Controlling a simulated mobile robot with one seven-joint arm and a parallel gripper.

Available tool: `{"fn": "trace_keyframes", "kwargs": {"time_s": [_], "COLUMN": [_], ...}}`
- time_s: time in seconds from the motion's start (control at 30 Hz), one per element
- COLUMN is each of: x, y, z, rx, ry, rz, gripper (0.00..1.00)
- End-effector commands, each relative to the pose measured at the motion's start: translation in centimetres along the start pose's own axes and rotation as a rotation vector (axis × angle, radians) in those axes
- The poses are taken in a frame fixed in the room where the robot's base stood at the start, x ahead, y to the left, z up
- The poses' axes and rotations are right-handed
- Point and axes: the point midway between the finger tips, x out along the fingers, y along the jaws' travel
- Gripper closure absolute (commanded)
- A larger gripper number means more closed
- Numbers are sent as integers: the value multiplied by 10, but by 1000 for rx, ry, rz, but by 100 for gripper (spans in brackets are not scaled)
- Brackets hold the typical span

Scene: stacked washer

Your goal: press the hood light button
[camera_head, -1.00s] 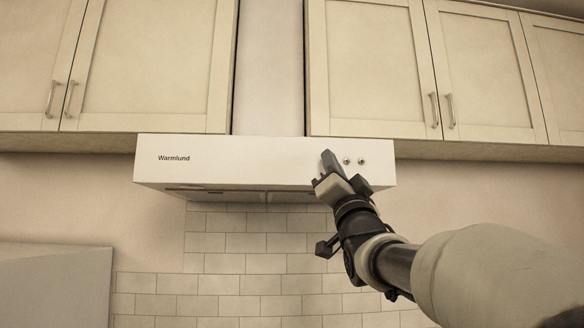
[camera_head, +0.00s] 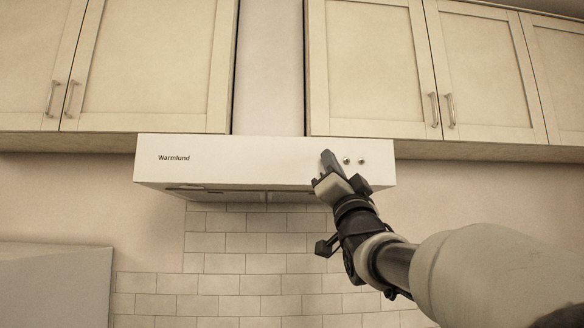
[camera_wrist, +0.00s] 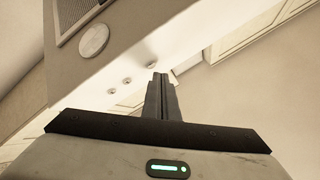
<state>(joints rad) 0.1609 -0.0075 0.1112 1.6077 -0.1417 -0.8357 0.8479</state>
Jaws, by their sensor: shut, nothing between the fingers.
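The white range hood (camera_head: 250,154) hangs between the wall cabinets, with "Warmlund" lettering on its front. Two small round metal buttons, a left one (camera_head: 346,161) and a right one (camera_head: 361,161), show on the front at right. The wrist view shows three in a row: one (camera_wrist: 111,91), a middle one (camera_wrist: 127,79) and one (camera_wrist: 152,65) closest to my fingertips. Which is the light button cannot be told. My gripper (camera_head: 327,156) is shut and empty, its tips at the hood front just left of the two visible buttons. Contact cannot be told. The closed fingers (camera_wrist: 157,78) also show in the wrist view.
The wrist view shows a round pale disc (camera_wrist: 94,40) and a grille (camera_wrist: 75,14) on the hood's underside. Wall cabinets (camera_head: 150,65) with handles flank the hood above. White tile (camera_head: 245,243) covers the wall below. A grey panel (camera_head: 50,285) stands at lower left.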

Motion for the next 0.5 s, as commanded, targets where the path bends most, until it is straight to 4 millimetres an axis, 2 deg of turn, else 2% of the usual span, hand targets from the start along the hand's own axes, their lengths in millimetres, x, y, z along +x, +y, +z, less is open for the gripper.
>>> {"fn": "trace_keyframes", "kwargs": {"time_s": [0.5], "x": [4], "y": [3], "z": [4], "rx": [0], "ry": [0], "rz": [0], "gripper": [100]}}
